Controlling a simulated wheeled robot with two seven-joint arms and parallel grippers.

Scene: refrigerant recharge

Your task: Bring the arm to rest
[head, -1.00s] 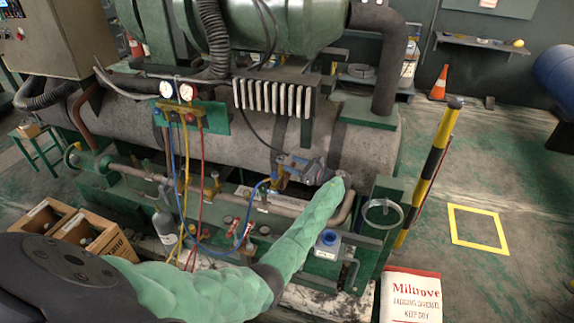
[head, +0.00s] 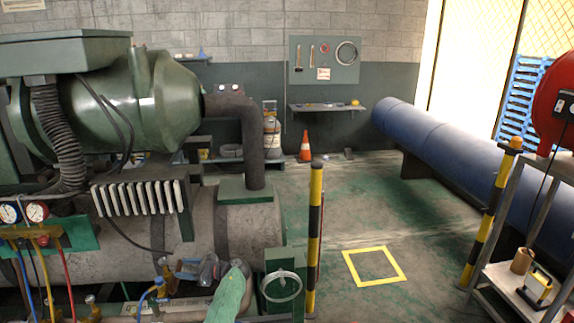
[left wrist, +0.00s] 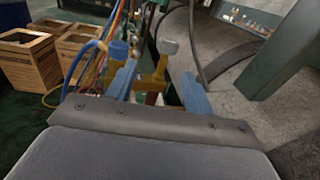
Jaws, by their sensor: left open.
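My left arm in its green sleeve (head: 231,296) reaches up from the bottom of the head view. My left gripper (head: 172,268) is beside the compressor's pipework, at a brass valve. In the left wrist view the two blue fingers of the left gripper (left wrist: 158,82) are apart. A brass valve (left wrist: 153,78) with a grey knob and a blue hose fitting (left wrist: 119,50) shows between and beyond them. I cannot tell whether a finger touches it. My right gripper is in neither view.
The gauge manifold (head: 40,238) with coloured hoses hangs at the left. A grey tank (head: 255,228) lies behind my gripper. A striped post (head: 315,235) stands to its right. Floor around the yellow square (head: 374,281) is clear. A shelf cart (head: 515,285) is at far right.

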